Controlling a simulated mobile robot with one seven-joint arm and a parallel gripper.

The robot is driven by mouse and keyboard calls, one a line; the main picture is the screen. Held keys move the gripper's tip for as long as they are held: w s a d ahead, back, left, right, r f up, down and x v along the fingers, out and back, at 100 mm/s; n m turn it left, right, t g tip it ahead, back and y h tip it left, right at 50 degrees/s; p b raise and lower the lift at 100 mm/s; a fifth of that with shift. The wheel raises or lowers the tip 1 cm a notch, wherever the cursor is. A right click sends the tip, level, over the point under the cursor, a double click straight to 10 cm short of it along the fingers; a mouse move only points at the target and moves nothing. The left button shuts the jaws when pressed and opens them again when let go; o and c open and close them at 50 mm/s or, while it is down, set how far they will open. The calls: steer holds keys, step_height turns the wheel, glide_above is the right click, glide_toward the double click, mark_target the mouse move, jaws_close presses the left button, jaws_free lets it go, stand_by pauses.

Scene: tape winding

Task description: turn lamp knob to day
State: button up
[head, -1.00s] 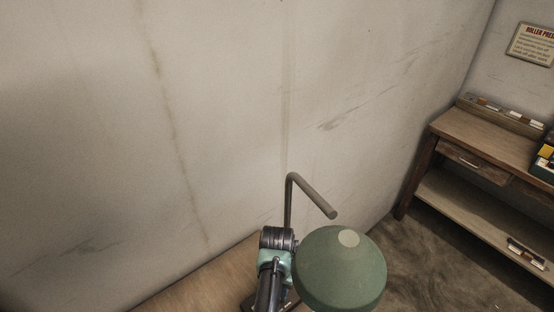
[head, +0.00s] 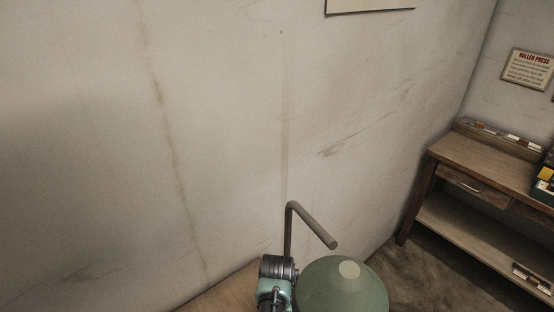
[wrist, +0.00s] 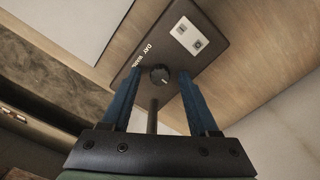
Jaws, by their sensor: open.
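The lamp knob (wrist: 160,75) is a small dark round dial with a pale pointer mark, on a dark panel (wrist: 214,35) in the wrist view. Beside it the panel reads "DAY" and a partly hidden word starting "WAR". My gripper (wrist: 158,82) is open, its two blue fingers on either side of the knob in the picture; I cannot tell whether they touch it. A grey lamp post (wrist: 152,117) stands below the knob in the wrist view.
The panel also carries a white plate (wrist: 185,34) with two small dark squares. The wooden bench top (head: 222,292) runs along the bare wall. A wooden shelf table (head: 480,165) stands at right under a "ROLLER PRESS" sign (head: 527,69).

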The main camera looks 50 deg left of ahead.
step_height(320, 180, up, 13)
stand_by(0.6)
stand_by(0.5)
